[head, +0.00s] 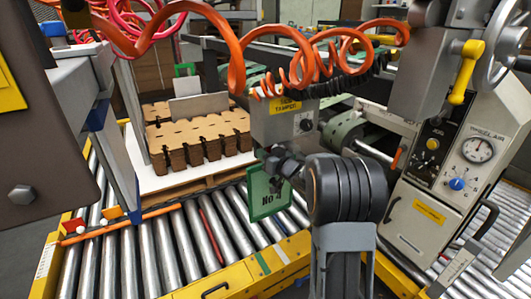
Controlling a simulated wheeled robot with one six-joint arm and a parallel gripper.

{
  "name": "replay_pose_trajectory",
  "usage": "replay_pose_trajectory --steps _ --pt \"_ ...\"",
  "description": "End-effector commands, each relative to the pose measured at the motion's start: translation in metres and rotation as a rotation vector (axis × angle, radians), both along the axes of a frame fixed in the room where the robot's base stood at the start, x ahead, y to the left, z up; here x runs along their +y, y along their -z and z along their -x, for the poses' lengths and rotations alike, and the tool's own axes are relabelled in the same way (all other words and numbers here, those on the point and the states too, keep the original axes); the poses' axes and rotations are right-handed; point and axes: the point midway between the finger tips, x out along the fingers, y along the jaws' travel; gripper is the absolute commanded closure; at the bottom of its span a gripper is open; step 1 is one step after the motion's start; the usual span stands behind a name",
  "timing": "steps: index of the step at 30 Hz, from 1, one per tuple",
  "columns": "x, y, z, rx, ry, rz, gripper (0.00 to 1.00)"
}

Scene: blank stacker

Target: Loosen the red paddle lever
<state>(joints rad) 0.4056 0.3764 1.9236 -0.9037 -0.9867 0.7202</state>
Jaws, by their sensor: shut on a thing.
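My gripper (284,170) is near the middle of the head view, just below the grey yellow-labelled tamper box (285,124). It appears shut on a dark green framed plate (256,196) marked "No 4", which hangs tilted over the rollers. My own arm hides part of the grip, so the exact contact is unclear. Small red pieces (73,226) sit at the left on the conveyor rail. An orange-red-ended lever (396,158) stands on the machine at the right. I cannot tell for sure which is the red paddle lever. My gripper is apart from both.
A stack of brown cardboard blanks (195,151) sits on a white sheet and pallet behind the rollers (180,247). Orange coiled hoses (235,60) hang across the top. The machine panel (448,150) with gauge and knobs fills the right side.

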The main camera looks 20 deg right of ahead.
Motion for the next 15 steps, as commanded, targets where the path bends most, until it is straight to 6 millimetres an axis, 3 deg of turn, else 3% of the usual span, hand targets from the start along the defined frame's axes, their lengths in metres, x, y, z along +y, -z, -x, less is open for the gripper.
replay_pose_trajectory --steps 15 --pt "0.018 -0.008 0.002 0.044 -0.003 -0.373 1.00"
